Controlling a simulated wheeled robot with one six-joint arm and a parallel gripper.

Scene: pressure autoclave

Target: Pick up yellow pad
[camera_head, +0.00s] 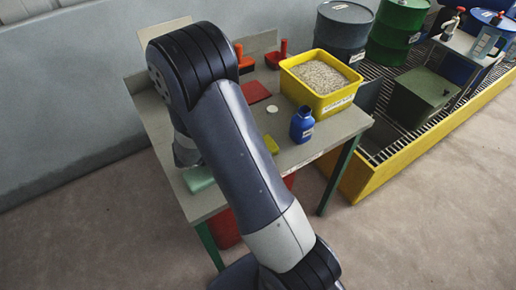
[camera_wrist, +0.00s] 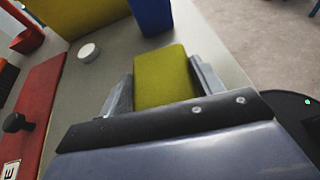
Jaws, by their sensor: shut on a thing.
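The yellow pad (camera_wrist: 163,76) is a flat olive-yellow block, seen in the wrist view between the two fingers of my gripper (camera_wrist: 163,82). The fingers close on its left and right sides. In the head view a small part of the yellow pad (camera_head: 271,145) shows at the right edge of my arm, on or just above the grey table (camera_head: 318,142). My arm hides the gripper in the head view. I cannot tell whether the pad touches the table.
A blue bottle (camera_head: 302,124) stands close to the pad. Behind it is a yellow bin (camera_head: 340,98) of pale granules. A white disc (camera_head: 272,109) and red plate (camera_head: 255,91) lie nearby. A green item (camera_head: 199,178) lies at the table's front left.

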